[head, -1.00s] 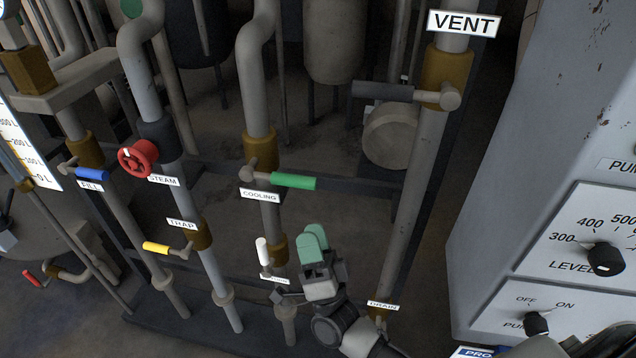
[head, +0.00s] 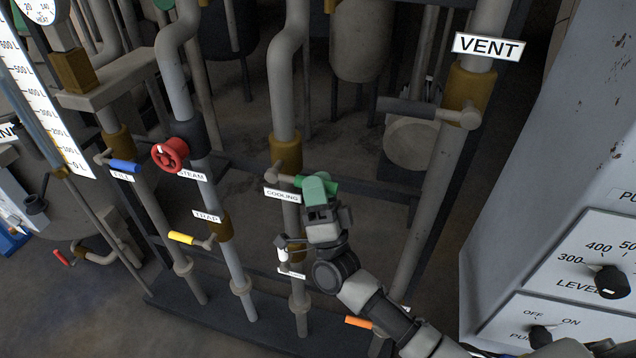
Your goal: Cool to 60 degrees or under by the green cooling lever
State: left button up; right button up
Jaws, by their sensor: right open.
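The green cooling lever (head: 330,185) sticks out to the right, near horizontal, from its valve on the pipe behind the white COOLING label (head: 283,195). My right gripper (head: 318,186) is open, with its green fingertips at the lever and covering part of its handle. I cannot tell whether the fingers touch the lever or are only in front of it. My left gripper is out of view. A round dial gauge (head: 38,8) is partly cut off at the top left; its reading is not clear.
The white-handled lever (head: 283,255) is just below my right gripper. The red STEAM handwheel (head: 170,154), blue FILL lever (head: 124,166) and yellow TRAP lever (head: 182,238) are to the left. The grey VENT lever (head: 406,107) is at the upper right, beside a grey control cabinet (head: 545,170).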

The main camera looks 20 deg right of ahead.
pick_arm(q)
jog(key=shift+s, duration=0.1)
pick_arm(e)
jog(key=shift+c, duration=0.5)
grip_shut()
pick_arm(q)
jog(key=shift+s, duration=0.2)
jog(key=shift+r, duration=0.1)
